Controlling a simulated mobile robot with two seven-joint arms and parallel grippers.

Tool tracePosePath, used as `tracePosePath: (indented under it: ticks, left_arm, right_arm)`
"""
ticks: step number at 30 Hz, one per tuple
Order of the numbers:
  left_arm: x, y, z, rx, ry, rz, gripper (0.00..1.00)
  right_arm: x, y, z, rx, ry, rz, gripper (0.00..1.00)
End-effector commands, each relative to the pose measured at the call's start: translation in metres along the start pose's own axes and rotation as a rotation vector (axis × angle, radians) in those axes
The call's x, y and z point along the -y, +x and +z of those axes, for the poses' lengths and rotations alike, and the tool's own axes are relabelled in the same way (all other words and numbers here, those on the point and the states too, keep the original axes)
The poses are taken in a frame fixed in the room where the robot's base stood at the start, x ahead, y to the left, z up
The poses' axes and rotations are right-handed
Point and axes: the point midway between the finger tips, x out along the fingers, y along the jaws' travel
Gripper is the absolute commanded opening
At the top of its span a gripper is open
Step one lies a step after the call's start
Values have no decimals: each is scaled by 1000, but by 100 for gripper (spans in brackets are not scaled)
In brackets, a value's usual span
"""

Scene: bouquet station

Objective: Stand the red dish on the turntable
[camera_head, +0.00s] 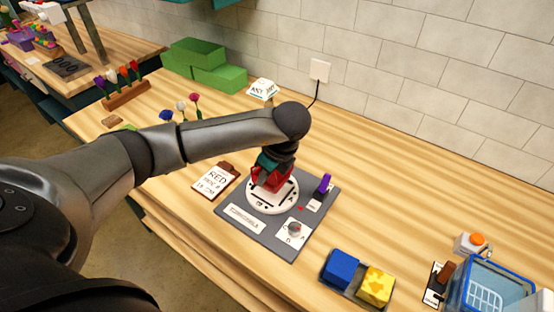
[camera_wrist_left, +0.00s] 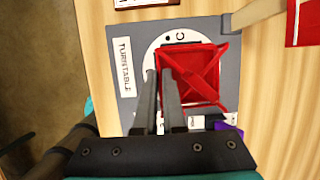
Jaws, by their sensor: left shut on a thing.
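The red dish (camera_head: 268,183) is over the white round turntable (camera_head: 271,207) in the head view. In the left wrist view the red dish (camera_wrist_left: 203,76) looks like a square, open frame with crossing bars, and it covers part of the white disc (camera_wrist_left: 152,55). My left gripper (camera_head: 273,169) points down from above and is shut on the dish. In the wrist view its two fingers (camera_wrist_left: 160,88) are at the dish's left edge. I cannot tell whether the dish touches the disc. My right gripper is not in view.
The turntable sits on a grey board (camera_head: 236,228) with a purple upright piece (camera_head: 325,184) and a small knob (camera_head: 294,229). Blue (camera_head: 340,268) and yellow (camera_head: 375,286) blocks and a blue basket (camera_head: 492,287) stand at front right.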

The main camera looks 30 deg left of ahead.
Motion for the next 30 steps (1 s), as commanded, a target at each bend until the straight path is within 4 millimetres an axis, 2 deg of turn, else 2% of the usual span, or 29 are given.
tracePosePath:
  ticks: [7, 15, 21, 30]
  left_arm:
    - [0, 2, -1, 1, 5, 8, 0]
    - [0, 16, -6, 0, 5, 8, 0]
    - [-1, 25, -9, 1, 4, 8, 0]
    - [0, 25, -9, 0, 4, 7, 0]
  right_arm:
    - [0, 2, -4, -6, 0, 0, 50]
    - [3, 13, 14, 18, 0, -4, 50]
    - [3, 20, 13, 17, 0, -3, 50]
    - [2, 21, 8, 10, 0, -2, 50]
